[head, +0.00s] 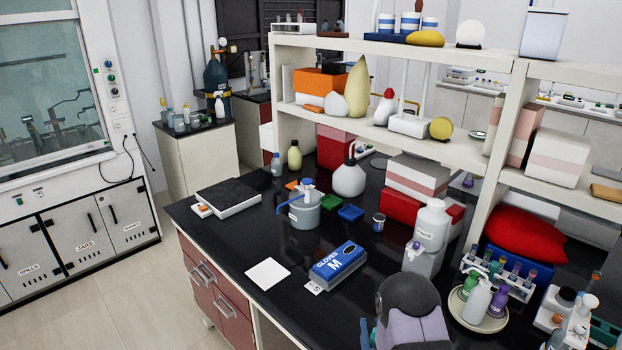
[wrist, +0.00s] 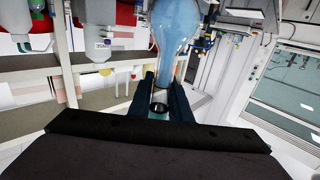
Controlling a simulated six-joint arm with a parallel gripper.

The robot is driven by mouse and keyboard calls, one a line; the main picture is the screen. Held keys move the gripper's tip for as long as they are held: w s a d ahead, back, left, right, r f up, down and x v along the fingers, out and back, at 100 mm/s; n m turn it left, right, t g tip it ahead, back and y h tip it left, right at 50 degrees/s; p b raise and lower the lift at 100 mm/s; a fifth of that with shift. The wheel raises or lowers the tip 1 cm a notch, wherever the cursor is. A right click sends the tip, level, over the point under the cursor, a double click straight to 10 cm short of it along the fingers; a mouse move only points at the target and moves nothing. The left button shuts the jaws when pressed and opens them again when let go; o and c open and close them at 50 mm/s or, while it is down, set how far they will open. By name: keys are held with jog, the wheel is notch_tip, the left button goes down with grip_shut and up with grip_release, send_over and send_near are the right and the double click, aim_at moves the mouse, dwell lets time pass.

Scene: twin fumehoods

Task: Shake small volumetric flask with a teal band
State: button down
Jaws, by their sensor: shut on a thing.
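My gripper (wrist: 160,88) is shut on the neck of the small volumetric flask (wrist: 175,38) in the wrist view. The flask is clear glass, and its round body looks pale blue. The body lies beyond the fingertips, toward the top of that picture. A teal patch (wrist: 158,115) shows low between the fingers, by the neck's end. The room appears upside down in the wrist view, so my wrist is turned over. In the head view my arm is at the bottom, right of centre, over the bench; it hides most of the gripper and flask there.
A large white bottle (head: 432,226) stands just behind my arm. A round tray with bottles (head: 476,322) is close on the right. The front left bench is clear.

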jog(key=a, duration=0.5)
jog(key=d, duration=0.5)
jog(key=shift+d, duration=0.25)
jog(key=shift+d, duration=0.1)
dwell(0.4)
notch_tip(320, 180, down, 5)
jog(key=b, duration=0.5)
